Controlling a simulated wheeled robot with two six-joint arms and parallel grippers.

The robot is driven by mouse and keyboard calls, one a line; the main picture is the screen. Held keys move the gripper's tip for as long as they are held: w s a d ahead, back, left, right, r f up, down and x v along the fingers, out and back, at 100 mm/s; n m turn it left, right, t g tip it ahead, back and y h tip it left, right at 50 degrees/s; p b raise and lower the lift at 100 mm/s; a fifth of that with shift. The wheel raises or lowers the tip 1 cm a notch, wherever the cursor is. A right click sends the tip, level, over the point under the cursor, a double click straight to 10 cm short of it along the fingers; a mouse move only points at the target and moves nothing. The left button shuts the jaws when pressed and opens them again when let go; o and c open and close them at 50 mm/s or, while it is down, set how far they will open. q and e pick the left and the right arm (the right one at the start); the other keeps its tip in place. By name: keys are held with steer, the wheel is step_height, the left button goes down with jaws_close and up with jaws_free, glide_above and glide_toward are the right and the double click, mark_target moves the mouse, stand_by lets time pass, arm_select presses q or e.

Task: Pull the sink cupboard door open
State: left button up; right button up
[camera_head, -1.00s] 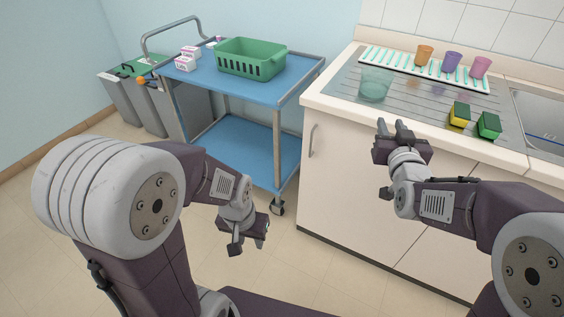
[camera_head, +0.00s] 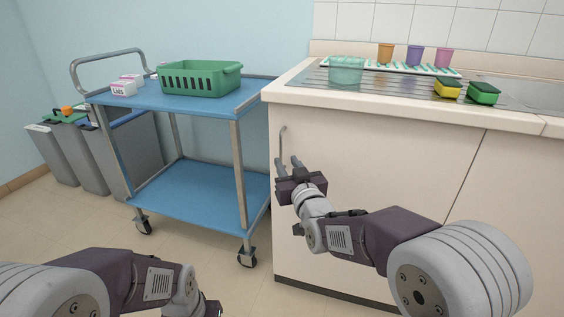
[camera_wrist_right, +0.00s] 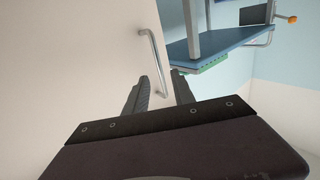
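The sink cupboard door (camera_head: 375,160) is a cream panel under the counter, and it looks closed. Its metal bar handle (camera_head: 282,146) stands upright near the door's left edge. The handle also shows in the right wrist view (camera_wrist_right: 154,62). My right gripper (camera_head: 287,163) is at the lower part of the handle. In the wrist view its two fingers (camera_wrist_right: 157,90) are apart, with the handle's lower end between or just beyond their tips; I cannot tell whether they touch it. My left gripper (camera_head: 208,308) is at the bottom edge of the head view, mostly cut off.
A blue two-tier trolley (camera_head: 200,192) with a green basket (camera_head: 200,80) stands just left of the cupboard. Grey bins (camera_head: 60,155) stand behind it. Floor in front of the trolley is clear.

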mark_target(281, 153)
steer(key=b+x, duration=0.1)
steer(key=x, duration=0.4)
steer(key=shift+w+f, duration=0.1)
jaws_close()
stand_by(1.2)
